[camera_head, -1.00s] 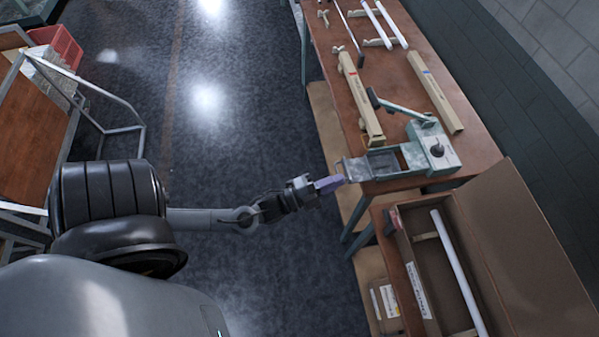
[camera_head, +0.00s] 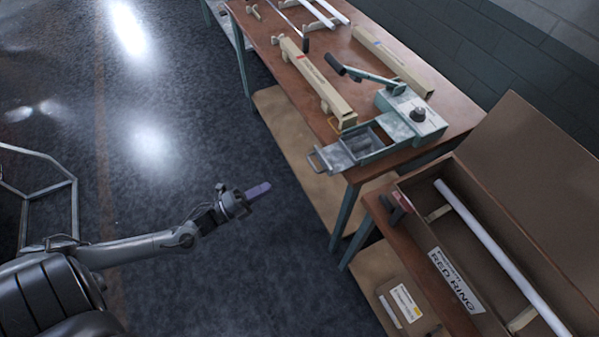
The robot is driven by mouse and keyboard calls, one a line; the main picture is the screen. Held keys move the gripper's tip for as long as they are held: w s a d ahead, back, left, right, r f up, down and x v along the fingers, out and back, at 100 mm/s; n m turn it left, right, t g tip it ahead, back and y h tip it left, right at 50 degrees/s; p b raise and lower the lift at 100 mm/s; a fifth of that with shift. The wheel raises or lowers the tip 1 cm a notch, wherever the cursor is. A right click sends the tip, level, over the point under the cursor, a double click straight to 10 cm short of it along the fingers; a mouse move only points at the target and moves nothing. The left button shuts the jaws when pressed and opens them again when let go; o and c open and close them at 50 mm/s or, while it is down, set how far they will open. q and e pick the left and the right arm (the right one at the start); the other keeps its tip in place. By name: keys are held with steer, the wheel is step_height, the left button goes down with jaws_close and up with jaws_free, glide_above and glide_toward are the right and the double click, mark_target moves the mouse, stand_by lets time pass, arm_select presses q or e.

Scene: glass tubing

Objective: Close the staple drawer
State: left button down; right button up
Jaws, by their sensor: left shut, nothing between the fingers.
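The grey-green stapling machine (camera_head: 413,112) stands on the wooden workbench with a raised lever with a black grip. Its staple drawer (camera_head: 346,151) is pulled out towards the left and reaches past the bench edge. The drawer's loop handle (camera_head: 317,161) is at its outer end. My right gripper is out of view.
Long tan cartons (camera_head: 313,77) and white tubes (camera_head: 326,11) lie on the workbench (camera_head: 459,103). An open cardboard box (camera_head: 462,294) holding a white tube sits on a lower table at right.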

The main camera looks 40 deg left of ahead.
arm_select(q)
steer(key=b+x, duration=0.1)
steer(key=x, duration=1.1)
steer(key=shift+w, duration=0.35)
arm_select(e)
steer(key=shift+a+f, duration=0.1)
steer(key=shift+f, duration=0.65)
arm_select(q)
steer(key=shift+d+r, duration=0.1)
steer(key=shift+d, duration=0.05)
